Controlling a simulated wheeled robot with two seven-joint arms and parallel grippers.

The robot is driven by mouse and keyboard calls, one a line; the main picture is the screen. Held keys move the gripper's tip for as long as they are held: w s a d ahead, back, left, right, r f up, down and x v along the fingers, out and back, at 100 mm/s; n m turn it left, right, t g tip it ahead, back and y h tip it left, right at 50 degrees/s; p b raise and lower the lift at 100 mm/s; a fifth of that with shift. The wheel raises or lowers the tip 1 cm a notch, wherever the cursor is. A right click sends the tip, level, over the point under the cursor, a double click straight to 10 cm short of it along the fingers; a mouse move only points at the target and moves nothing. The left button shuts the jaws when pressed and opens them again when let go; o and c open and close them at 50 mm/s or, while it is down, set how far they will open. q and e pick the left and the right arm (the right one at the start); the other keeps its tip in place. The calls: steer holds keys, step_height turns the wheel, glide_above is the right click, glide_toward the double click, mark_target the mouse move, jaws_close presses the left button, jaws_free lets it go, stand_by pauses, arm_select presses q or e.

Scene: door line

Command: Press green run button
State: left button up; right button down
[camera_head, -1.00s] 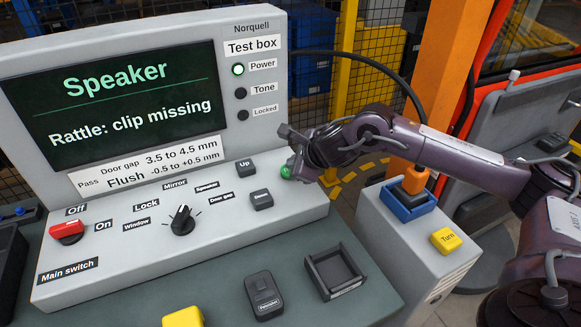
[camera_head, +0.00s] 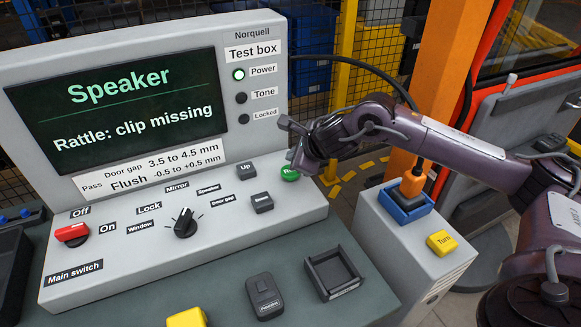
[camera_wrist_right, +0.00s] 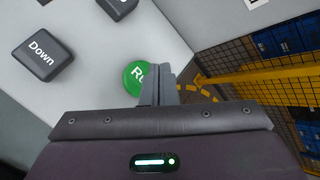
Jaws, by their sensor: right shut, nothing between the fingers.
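The green run button (camera_head: 290,173) is on the sloped panel at the right end of the grey test box (camera_head: 320,205). In the right wrist view the button (camera_wrist_right: 135,75) shows left of and partly behind my fingertips. My right gripper (camera_head: 301,168) is shut and empty. It points down at the button's right side. In the wrist view its closed fingers (camera_wrist_right: 158,80) overlap the button's right edge; I cannot tell whether they touch it. The screen (camera_head: 130,95) reads "Speaker" and "Rattle: clip missing". The Power lamp (camera_head: 239,74) is lit green. My left gripper is out of view.
Dark Up (camera_head: 246,170) and Down (camera_head: 262,203) keys sit left of the button. A black knob (camera_head: 185,222) and red main switch (camera_head: 72,234) are farther left. A grey pedestal (camera_head: 405,250) with a yellow Turn button (camera_head: 441,243) stands right of the box.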

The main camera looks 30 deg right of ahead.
steer(key=shift+r+p, duration=0.85)
steer(key=shift+r, duration=0.85)
step_height(320, 180, up, 9)
steer(key=p, duration=0.6)
steer(key=shift+f, duration=0.2)
steer(key=shift+r, duration=0.1)
